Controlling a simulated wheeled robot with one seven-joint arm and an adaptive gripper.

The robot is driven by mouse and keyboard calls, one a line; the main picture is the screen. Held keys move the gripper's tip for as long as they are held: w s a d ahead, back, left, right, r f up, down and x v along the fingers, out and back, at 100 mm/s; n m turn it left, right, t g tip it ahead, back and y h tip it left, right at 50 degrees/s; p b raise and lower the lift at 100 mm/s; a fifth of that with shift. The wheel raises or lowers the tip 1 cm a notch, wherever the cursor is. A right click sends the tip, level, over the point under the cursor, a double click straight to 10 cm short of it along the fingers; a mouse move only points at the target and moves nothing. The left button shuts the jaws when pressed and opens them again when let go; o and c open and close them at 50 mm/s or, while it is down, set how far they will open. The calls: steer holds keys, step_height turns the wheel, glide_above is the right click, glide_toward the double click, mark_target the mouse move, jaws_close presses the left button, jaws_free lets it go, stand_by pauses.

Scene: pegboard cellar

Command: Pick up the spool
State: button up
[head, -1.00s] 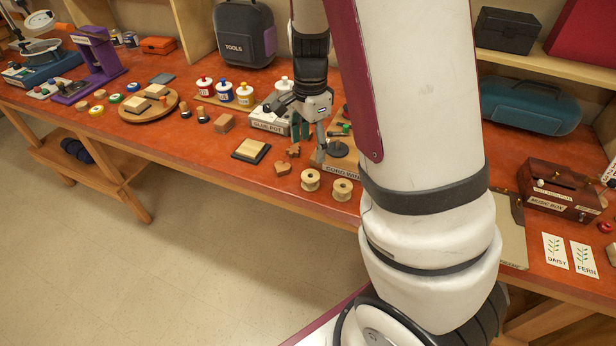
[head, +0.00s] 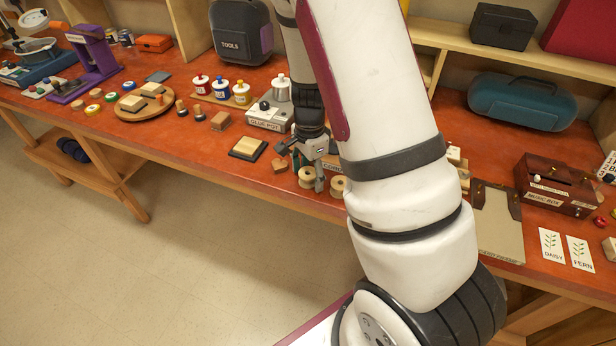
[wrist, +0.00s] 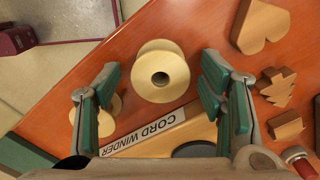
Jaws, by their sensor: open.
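Two pale wooden spools stand near the front edge of the red bench in the head view, the left one (head: 306,177) and the right one (head: 337,187). My gripper (head: 302,166) is open above the left spool. In the wrist view this spool (wrist: 161,72) lies between the spread green-padded fingertips of my gripper (wrist: 160,76), with a gap on both sides. The other spool (wrist: 112,108) is partly hidden behind the left finger there. Nothing is held.
The cord winder's labelled base (wrist: 150,135) lies close beside the spools. A wooden heart (wrist: 262,25), a tree-shaped piece (wrist: 276,86) and a block (wrist: 286,126) lie on the other side. The glue pot stand (head: 268,119) is behind. The bench's front edge is close.

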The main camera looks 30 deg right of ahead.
steer(key=c, duration=0.9)
